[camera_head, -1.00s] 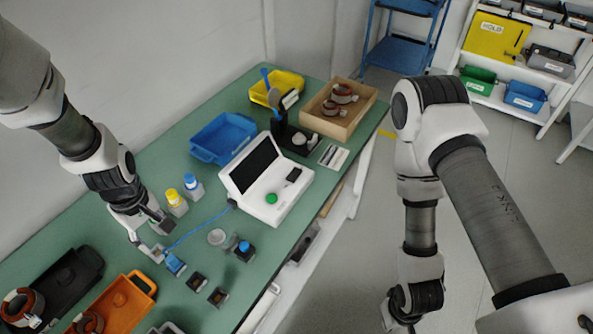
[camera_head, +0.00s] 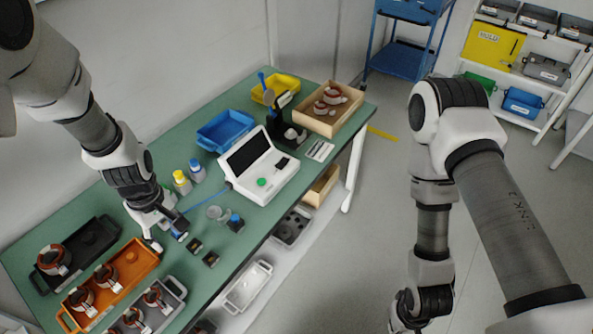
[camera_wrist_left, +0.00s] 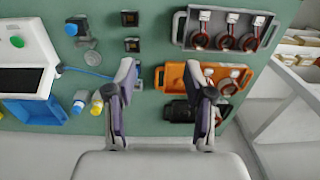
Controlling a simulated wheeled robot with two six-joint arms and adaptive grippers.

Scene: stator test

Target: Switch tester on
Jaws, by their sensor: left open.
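The tester (camera_head: 270,170) is a white console with a dark screen (camera_head: 248,152) and a green button (camera_head: 262,183), standing on the green table. In the left wrist view the tester (camera_wrist_left: 38,40) is at the left edge, with its green button (camera_wrist_left: 17,41) uncovered. My left gripper (camera_head: 168,236) is open over the table, left of and apart from the tester. A blue cable runs from the tester to a blue piece (camera_head: 180,236) beside the gripper. My right gripper (camera_head: 405,318) hangs off the table, partly cut off.
Yellow- and blue-capped bottles (camera_head: 182,182) stand behind. Orange (camera_head: 130,262) and black trays are left; a blue bin (camera_head: 226,130) is behind the tester.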

